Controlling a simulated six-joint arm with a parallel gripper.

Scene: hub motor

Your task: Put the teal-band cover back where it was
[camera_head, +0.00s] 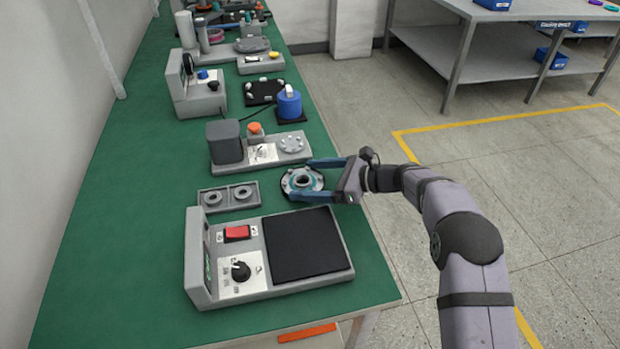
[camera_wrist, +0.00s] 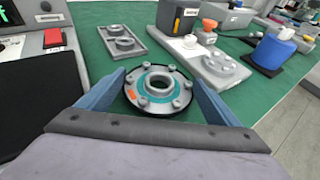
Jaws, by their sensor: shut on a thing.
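The teal-band cover (camera_head: 301,182) is a round grey flanged disc with a teal ring, a raised hub and several bolt heads. In the wrist view the cover (camera_wrist: 159,88) lies between the two blue fingers, with a small orange mark on its near left rim. My gripper (camera_head: 308,180) is shut on the cover at its sides, and it also shows in the wrist view (camera_wrist: 158,85). The cover is level and at or just above the green bench; I cannot tell if it touches. A grey two-position tray (camera_head: 228,206) with two ring-shaped parts lies left of the cover.
A device with a black pad (camera_head: 305,245), red switch and knob stands nearest on the bench (camera_head: 100,270). Behind the cover is a grey unit with a dark box (camera_head: 225,143), an orange button and a round bolted plate (camera_head: 291,144). A blue cylinder (camera_head: 289,104) stands farther back.

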